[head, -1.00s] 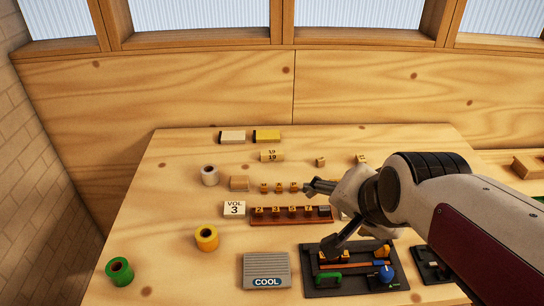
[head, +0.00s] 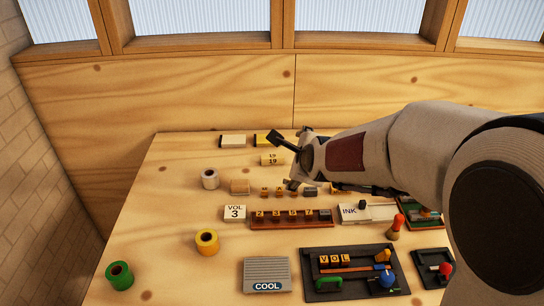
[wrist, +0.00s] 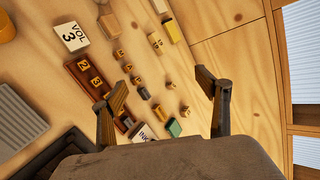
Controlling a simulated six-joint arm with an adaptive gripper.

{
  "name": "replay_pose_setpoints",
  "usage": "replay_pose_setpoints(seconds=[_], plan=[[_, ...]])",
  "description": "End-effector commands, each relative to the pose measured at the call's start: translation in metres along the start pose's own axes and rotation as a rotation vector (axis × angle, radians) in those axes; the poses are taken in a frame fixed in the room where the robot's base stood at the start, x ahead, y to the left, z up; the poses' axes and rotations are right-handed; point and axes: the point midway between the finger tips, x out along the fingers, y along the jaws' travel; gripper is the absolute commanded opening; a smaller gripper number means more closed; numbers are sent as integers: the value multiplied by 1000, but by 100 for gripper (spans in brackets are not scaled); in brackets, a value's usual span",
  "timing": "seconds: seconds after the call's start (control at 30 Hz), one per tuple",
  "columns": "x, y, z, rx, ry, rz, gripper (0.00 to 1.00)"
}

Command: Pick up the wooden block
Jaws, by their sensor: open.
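A plain tan wooden block (head: 240,186) lies on the table right of a white tape roll, left of a row of small lettered cubes. In the wrist view the wooden block (wrist: 109,26) shows at the upper left, outside the span of my fingers. My gripper (head: 283,162) is open and empty, to the right of the block in the head view. Its two fingers (wrist: 155,90) stand wide apart in the wrist view, with small cubes on the table showing between them. My arm hides part of the table's right side.
The white roll (head: 210,179) and VOL 3 block (head: 235,212) are near the wooden block. A numbered rail (head: 290,224) lies in front. Pale and yellow boxes (head: 232,141) sit at the back. A black tray (head: 318,287) holds several parts. The table's left back is clear.

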Motion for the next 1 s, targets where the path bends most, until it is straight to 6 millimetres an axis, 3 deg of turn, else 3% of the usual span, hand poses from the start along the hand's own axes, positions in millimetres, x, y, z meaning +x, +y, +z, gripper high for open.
replay_pose_setpoints(seconds=[0.6,1.0], plan=[[127,5,18,719,-76,-140,75],[191,25,20,1131,-163,-214,75]])
